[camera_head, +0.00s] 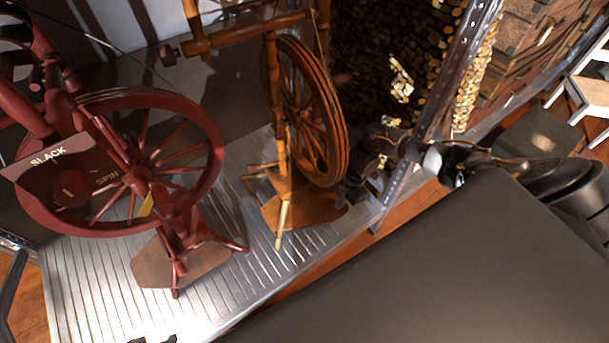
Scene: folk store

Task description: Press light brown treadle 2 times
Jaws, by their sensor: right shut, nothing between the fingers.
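The light brown treadle (318,213) is a flat wooden board low on the light brown spinning wheel (273,85), on the slatted metal platform. My right arm comes in from the right, and my right gripper (356,184) is shut and empty. In the picture it is just right of the light brown wheel's rim and above the treadle's right end. I cannot tell whether it touches either. The wheel's post and a thin rod cover part of the treadle. My left gripper is not in view.
A dark red spinning wheel (207,165) with its own brown treadle (152,268) stands at the left, with a "SLACK / SPIN" sign (40,165) before it. A metal upright (446,85) and stacked firewood (375,60) are behind my right arm. The front platform slats are mostly clear.

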